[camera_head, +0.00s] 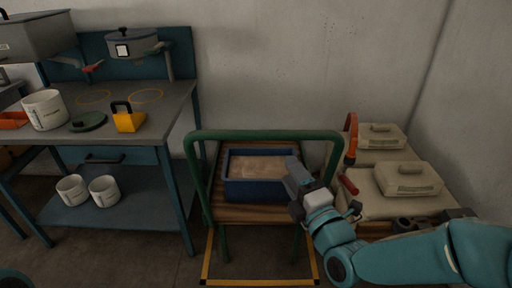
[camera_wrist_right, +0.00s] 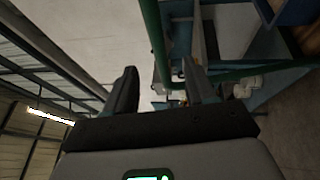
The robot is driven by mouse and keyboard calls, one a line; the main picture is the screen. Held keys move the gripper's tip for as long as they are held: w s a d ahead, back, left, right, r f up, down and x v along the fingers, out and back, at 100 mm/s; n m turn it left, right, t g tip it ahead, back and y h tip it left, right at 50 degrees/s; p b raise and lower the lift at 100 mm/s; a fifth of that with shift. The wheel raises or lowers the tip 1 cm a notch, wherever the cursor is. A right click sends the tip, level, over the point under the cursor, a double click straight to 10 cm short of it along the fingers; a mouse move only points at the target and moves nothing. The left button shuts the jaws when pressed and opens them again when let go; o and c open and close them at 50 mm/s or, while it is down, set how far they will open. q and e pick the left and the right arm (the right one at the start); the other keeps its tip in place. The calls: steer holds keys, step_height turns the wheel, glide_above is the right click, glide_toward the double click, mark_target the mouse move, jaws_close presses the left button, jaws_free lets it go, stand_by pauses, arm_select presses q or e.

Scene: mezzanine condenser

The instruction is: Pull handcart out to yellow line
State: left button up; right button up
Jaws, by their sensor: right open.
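The handcart has a green tube handle (camera_head: 265,135), a wooden deck (camera_head: 250,214) and a blue crate (camera_head: 258,189) of sandy material on it. It stands against the wall inside a yellow-and-black floor outline. The front yellow line (camera_head: 258,283) runs along the bottom of the head view. My right gripper (camera_head: 293,190) is open and empty, in front of the crate's right side and below the handle's top bar. In the right wrist view, green handle tubes (camera_wrist_right: 152,30) show beyond the open jaws (camera_wrist_right: 160,82); no contact is visible. My left gripper is out of view.
Beige cases (camera_head: 408,179) and a red-handled item stand close on the right. Open floor shows between bench and cart.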

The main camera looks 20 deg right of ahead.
mark_target(266, 131)
steer(key=shift+t, duration=0.3)
steer(key=x, duration=1.5)
steer(key=shift+w+d+r, duration=0.1)
steer(key=shift+w+d, duration=0.1)
steer(key=shift+w, duration=0.15)
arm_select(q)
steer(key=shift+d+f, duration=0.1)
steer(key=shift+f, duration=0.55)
arm_select(e)
jaws_close()
